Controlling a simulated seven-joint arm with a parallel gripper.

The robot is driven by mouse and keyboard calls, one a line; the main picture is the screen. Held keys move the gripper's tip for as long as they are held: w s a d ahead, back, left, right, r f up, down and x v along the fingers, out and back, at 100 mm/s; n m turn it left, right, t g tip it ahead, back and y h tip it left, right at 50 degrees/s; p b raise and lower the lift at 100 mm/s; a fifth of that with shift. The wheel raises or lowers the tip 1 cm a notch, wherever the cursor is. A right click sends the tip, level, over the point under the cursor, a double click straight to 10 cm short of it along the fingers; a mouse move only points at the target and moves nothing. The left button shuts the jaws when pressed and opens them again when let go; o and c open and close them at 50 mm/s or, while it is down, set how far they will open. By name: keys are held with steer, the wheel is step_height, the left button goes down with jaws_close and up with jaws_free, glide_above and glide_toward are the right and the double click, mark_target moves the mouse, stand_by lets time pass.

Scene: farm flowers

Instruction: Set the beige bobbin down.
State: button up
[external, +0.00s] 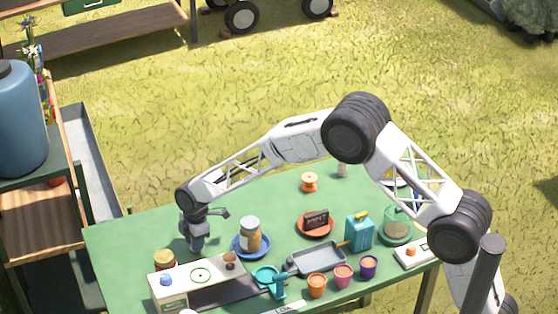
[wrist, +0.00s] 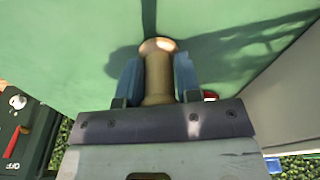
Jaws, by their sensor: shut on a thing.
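The beige bobbin (wrist: 158,75) is between the two blue-grey fingers of my gripper (wrist: 158,80) in the wrist view. My gripper is shut on it, and the bobbin's rounded end points away from the wrist over the green table (wrist: 80,40). In the external view my gripper (external: 197,246) points down at the left part of the green table (external: 130,235). The bobbin cannot be made out there. Whether it touches the table is unclear.
Close by are a jar (external: 250,234) on a blue plate (external: 236,253), a lidded jar (external: 165,259) and a white box-like unit (external: 168,290). An orange spool (external: 309,181) stands farther back. Several small pots, a grey tray (external: 318,260) and a teal can (external: 360,231) fill the right. The table's back left is clear.

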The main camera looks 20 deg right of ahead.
steer(key=shift+f, duration=0.3)
steer(key=shift+f, duration=0.15)
steer(key=o, duration=0.9)
steer(key=r, duration=0.4)
steer(key=d+r, duration=0.1)
steer(key=r, duration=0.7)
steer(key=shift+w+d+r, duration=0.1)
steer(key=shift+w+d, duration=0.05)
steer(key=shift+d+r, duration=0.1)
stand_by(0.4)
